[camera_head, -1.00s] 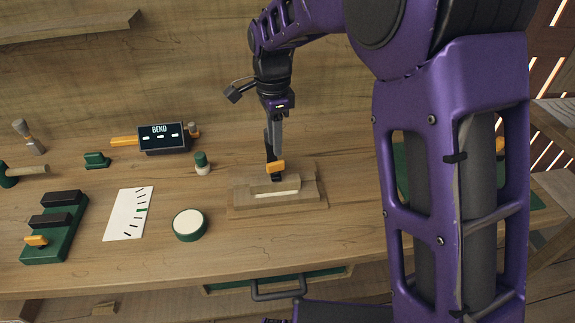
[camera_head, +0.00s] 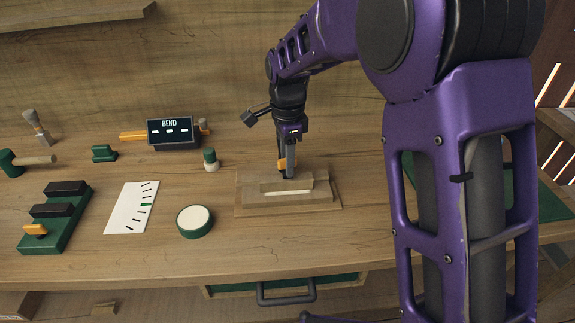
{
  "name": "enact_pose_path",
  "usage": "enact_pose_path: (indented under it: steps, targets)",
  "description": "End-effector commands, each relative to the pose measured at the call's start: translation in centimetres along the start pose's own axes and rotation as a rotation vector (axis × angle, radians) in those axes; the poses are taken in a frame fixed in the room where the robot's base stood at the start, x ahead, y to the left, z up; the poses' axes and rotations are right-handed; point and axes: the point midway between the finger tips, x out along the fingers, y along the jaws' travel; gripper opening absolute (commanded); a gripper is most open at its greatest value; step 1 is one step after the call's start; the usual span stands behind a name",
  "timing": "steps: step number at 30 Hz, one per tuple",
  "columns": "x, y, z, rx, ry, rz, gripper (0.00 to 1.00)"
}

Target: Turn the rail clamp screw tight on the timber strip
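The timber strip (camera_head: 300,192) shows as a pale edge in the stepped wooden block on the bench. What I take for the rail clamp screw is a small orange piece (camera_head: 282,164) above a dark foot at the block's back edge. My gripper (camera_head: 287,168) points straight down at this orange piece, with a grey finger close along its right side. The gripper hides most of the clamp. I cannot tell whether the fingers touch or grip the orange piece.
A display reading BEND (camera_head: 170,131) stands at the back. A green-capped bottle (camera_head: 210,160), round green tin (camera_head: 195,221), marked white card (camera_head: 131,208) and green rack (camera_head: 55,218) lie to the left. My arm covers the right side. A drawer handle (camera_head: 286,292) juts below the bench edge.

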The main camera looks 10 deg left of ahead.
Motion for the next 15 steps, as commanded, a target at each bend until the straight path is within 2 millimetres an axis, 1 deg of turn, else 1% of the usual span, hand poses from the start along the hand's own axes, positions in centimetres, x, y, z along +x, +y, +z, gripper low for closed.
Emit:
enact_pose_path:
  steps: [1, 2, 3, 7, 11, 13, 15]
  targets:
    - [-0.02, 0.00, -0.01, 0.000, 0.000, 0.000, 0.35]
    - [-0.02, 0.00, -0.01, 0.000, 0.000, 0.000, 0.31]
    - [-0.02, 0.00, -0.01, 0.000, 0.000, 0.000, 0.24]
    - [-0.03, -0.01, -0.01, 0.000, 0.000, 0.000, 0.01]
    - [-0.07, -0.01, -0.01, 0.009, 0.000, 0.000, 0.00]
    - [-0.16, 0.00, -0.02, 0.055, 0.001, 0.000, 0.00]
    - [-0.25, -0.01, 0.00, 0.138, 0.002, -0.001, 0.00]
